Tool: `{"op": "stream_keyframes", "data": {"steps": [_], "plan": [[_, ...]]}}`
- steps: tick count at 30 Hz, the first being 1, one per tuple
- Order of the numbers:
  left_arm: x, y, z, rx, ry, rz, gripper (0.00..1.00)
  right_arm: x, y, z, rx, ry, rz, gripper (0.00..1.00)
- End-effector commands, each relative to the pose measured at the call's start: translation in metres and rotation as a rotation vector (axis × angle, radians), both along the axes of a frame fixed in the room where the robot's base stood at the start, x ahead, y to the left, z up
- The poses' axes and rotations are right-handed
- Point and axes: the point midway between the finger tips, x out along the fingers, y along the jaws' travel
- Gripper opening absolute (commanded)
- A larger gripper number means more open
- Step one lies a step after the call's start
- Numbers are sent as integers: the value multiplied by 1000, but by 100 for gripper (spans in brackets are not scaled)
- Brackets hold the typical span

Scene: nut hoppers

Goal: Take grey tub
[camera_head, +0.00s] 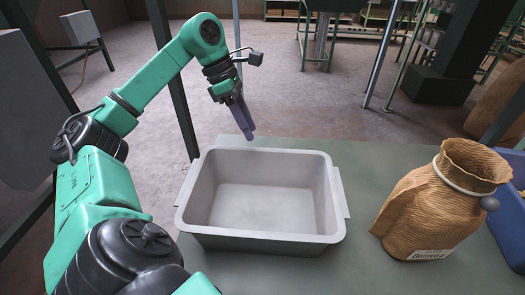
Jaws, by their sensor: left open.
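The grey tub (262,240) stands upright and empty on the green table, with a flat handle tab on its right side. My left gripper (250,136) hangs above and behind the tub's far rim, fingers pointing down. It is apart from the tub and holds nothing that I can see. Its fingers overlap from this angle, so the gap between them is hard to make out. My right gripper is not in view.
A brown paper sack (430,208) with a tied neck and a label stands right of the tub. A blue bin (511,228) is at the right edge. The green table (375,165) is bare between tub and sack. Dark posts rise behind the table.

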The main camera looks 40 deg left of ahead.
Motion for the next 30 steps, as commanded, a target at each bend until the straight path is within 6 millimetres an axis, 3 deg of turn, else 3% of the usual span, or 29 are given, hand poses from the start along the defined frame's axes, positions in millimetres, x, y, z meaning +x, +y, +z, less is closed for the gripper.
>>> {"op": "stream_keyframes", "data": {"steps": [7,13,23,30], "plan": [[7,-16,-43,-1,2,-3,42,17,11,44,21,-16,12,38],[14,-30,-77,0,1,-1,42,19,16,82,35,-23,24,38],[26,-52,-123,-1,1,-2,42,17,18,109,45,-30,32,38],[27,-54,-126,0,0,0,42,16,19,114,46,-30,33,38]]}}
